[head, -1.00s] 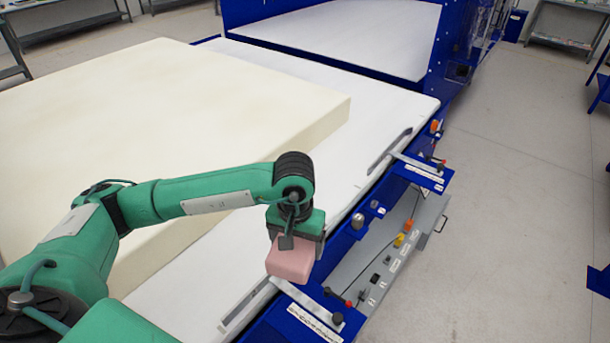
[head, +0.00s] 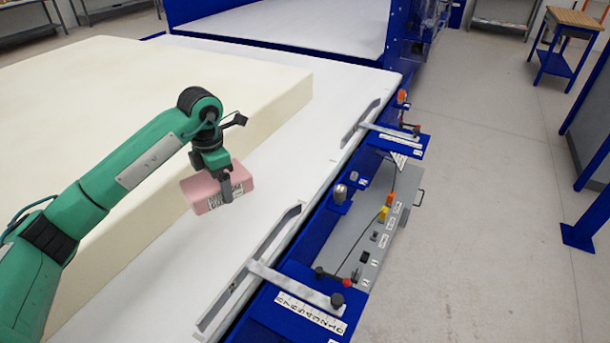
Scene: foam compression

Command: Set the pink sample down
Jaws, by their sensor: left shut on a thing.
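The pink sample (head: 204,194) is a small block with dark lettering on its side. My left gripper (head: 226,188) is shut on it, with a dark finger across its lettered face. The block is held over the white tabletop (head: 290,175), close to the side of the large cream foam block (head: 200,125). I cannot tell how high above the surface it is. My right gripper is out of view.
A metal guide with a scale (head: 310,302) lies along the table's right edge, and a second one (head: 390,130) sits farther back. A grey control box (head: 385,240) with knobs is beside the blue frame. White tabletop right of the sample is bare. A wooden-topped stand (head: 575,20) is far right.

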